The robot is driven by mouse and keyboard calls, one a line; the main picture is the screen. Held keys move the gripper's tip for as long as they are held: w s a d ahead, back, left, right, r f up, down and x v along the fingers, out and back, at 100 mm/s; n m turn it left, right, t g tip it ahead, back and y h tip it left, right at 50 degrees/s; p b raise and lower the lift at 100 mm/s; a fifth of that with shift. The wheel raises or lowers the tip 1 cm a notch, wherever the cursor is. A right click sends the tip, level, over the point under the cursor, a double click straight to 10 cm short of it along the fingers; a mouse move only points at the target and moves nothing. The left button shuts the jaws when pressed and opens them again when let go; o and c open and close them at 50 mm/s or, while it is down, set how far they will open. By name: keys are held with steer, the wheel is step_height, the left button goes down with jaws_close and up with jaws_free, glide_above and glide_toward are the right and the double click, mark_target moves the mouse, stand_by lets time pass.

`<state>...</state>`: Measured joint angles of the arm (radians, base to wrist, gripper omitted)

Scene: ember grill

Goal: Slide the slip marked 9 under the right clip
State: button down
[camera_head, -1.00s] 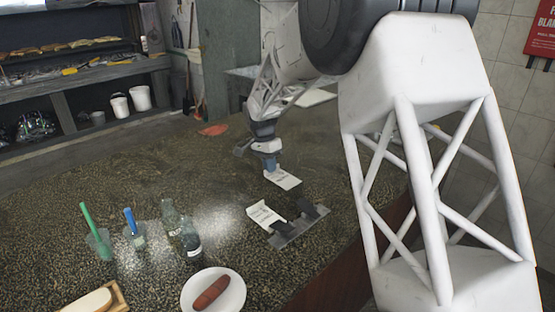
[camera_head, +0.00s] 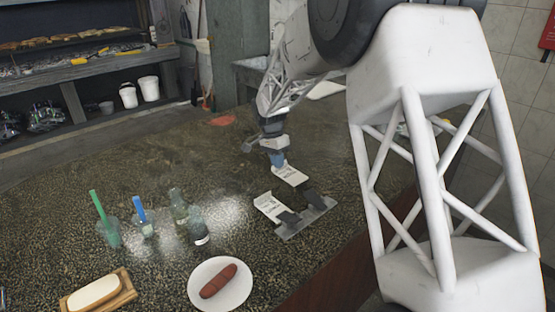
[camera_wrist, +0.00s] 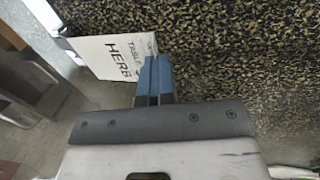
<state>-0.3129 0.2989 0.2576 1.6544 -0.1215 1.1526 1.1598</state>
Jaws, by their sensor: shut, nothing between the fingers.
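A white slip (camera_head: 291,176) lies on the counter just behind the right clip (camera_head: 314,198). In the wrist view the slip (camera_wrist: 112,56) shows the print "TABLE" and "HERB"; its number is not readable. My gripper (camera_head: 279,163) is shut, with its blue fingers at the slip's far end. In the wrist view my gripper (camera_wrist: 154,62) has its fingertips at the slip's edge, nothing between them. The slip's near end is at or close to the right clip; I cannot tell whether it is under it.
The grey clip rail (camera_head: 308,224) lies near the counter's right edge. A second white slip (camera_head: 267,206) is at the left clip (camera_head: 288,218). Bottles (camera_head: 199,228), a plate (camera_head: 241,296) with a sausage and a wooden tray (camera_head: 126,293) stand toward the front left.

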mark_target(285, 173)
steer(key=shift+w+a+x, duration=0.15)
steer(key=shift+x, duration=1)
steer(key=shift+w+a+x, duration=0.15)
steer(key=shift+x, duration=0.95)
steer(key=shift+s+d+f, duration=0.2)
steer(key=shift+s+d, duration=1.25)
steer(key=c, duration=1.4)
jaws_free()
steer(key=shift+o, duration=0.2)
steer(key=shift+r, duration=3.45)
